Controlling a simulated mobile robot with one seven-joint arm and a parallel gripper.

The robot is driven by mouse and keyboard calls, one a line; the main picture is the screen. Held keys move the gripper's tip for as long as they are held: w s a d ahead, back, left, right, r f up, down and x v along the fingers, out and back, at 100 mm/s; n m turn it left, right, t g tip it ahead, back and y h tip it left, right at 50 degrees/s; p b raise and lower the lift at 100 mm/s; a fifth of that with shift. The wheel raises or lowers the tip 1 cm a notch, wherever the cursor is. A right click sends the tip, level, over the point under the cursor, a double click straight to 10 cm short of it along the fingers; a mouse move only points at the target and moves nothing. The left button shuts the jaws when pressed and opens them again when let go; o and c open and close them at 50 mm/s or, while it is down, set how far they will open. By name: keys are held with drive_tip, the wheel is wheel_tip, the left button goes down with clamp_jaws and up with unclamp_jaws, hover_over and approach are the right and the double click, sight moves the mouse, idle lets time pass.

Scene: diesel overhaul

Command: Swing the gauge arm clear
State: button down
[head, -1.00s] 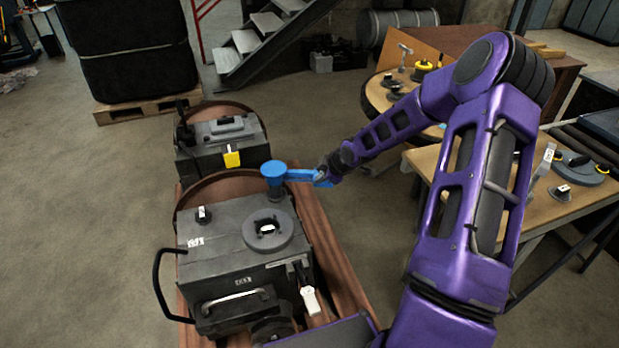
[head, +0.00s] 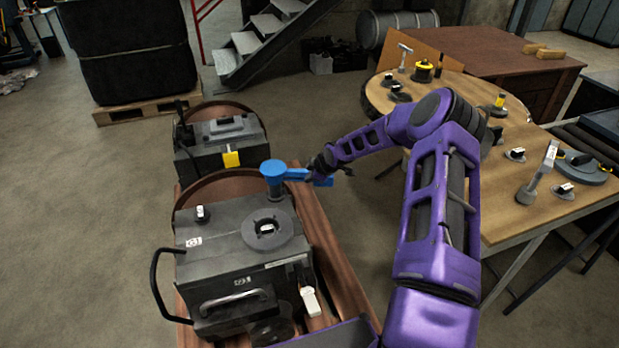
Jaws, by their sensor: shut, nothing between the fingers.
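The blue gauge arm (head: 298,174) sits on a round blue post head at the back right corner of the front grey engine block (head: 225,275). It points right, out past the block's edge. My gripper (head: 347,171) is at the arm's outer end, just behind and above it in the head view. The fingers are dark and small, shut with nothing between them. I cannot tell whether the gripper touches the arm. A grey ring (head: 268,229) with a dark centre lies on the block top, with no blue arm over it.
A wooden bench (head: 505,225) with several tools and a round table (head: 455,90) stand to the right. A white-tagged part (head: 310,300) hangs on the block's right side. The floor at left is clear.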

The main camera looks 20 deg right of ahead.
drive_tip(key=shift+w, duration=0.1)
idle(0.3)
drive_tip(key=shift+w+d+f+n+y+b, duration=0.25)
drive_tip(key=shift+w+d+n+b, duration=0.2)
drive_tip(key=shift+w, duration=0.15)
drive_tip(key=shift+w+d+f+n+y+b, duration=0.15)
drive_tip(key=shift+w+d+n+y+b, duration=0.1)
drive_tip(key=shift+w+d+n+b, duration=0.25)
drive_tip(key=shift+w+d+r+b, duration=0.15)
drive_tip(key=shift+w+b, duration=0.55)
drive_tip(key=shift+w, duration=0.05)
drive_tip(key=shift+w+r, duration=0.3)
